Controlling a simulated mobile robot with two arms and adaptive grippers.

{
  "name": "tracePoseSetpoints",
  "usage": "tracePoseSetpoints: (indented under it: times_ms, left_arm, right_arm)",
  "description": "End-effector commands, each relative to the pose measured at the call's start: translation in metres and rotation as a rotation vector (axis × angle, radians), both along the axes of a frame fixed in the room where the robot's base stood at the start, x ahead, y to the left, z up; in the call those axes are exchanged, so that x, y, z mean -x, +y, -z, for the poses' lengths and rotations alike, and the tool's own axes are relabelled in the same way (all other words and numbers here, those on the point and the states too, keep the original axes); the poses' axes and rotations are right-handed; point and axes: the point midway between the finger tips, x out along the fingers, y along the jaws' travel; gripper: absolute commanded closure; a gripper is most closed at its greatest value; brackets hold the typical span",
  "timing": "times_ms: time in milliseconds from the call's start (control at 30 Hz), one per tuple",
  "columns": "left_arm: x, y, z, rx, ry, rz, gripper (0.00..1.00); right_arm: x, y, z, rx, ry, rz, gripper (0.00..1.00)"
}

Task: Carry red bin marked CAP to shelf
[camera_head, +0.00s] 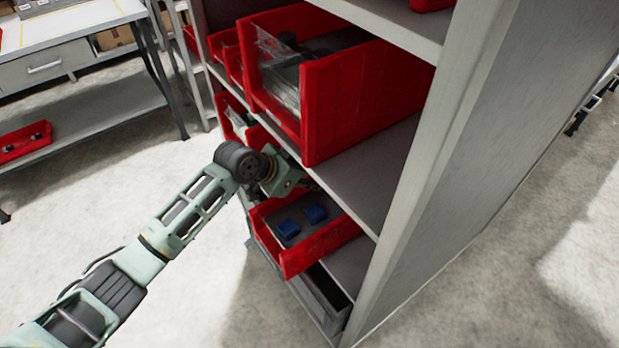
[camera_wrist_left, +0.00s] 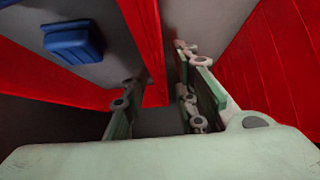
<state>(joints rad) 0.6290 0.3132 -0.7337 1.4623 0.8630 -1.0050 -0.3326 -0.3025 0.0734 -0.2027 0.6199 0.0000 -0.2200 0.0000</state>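No CAP marking is readable on any bin. My left gripper (camera_head: 305,183) is at this bin's back left rim, its fingers partly hidden by the shelf and the large bin above. In the left wrist view, the fingers (camera_wrist_left: 165,105) are spread, with a red bin wall (camera_wrist_left: 147,45) running between them. I cannot tell whether they touch it. A blue part (camera_wrist_left: 73,41) lies left of that wall. My right gripper is out of view.
A large red bin (camera_head: 335,110) stands on the shelf above my gripper. Another red wall (camera_wrist_left: 285,70) is close on the right in the wrist view. The grey shelf upright (camera_head: 430,170) stands right. A workbench (camera_head: 75,62) is at the left; the floor between is clear.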

Motion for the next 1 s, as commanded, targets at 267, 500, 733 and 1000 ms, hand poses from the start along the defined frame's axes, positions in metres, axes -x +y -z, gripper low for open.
tracePoseSetpoints:
  times_ms: [267,500,733,1000]
  left_arm:
    - [0.001,0.003,-0.004,0.0,-0.002,0.0,0.73]
    - [0.026,0.038,-0.007,-0.003,-0.001,-0.002,0.73]
    - [0.057,0.078,-0.007,-0.004,0.0,-0.001,0.73]
    - [0.074,0.102,-0.01,0.0,-0.001,-0.001,0.73]
  right_arm:
    - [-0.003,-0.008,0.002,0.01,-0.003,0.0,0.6]
    - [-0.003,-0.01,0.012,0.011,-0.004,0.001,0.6]
    - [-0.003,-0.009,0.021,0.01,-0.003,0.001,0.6]
    - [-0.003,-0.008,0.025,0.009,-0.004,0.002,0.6]
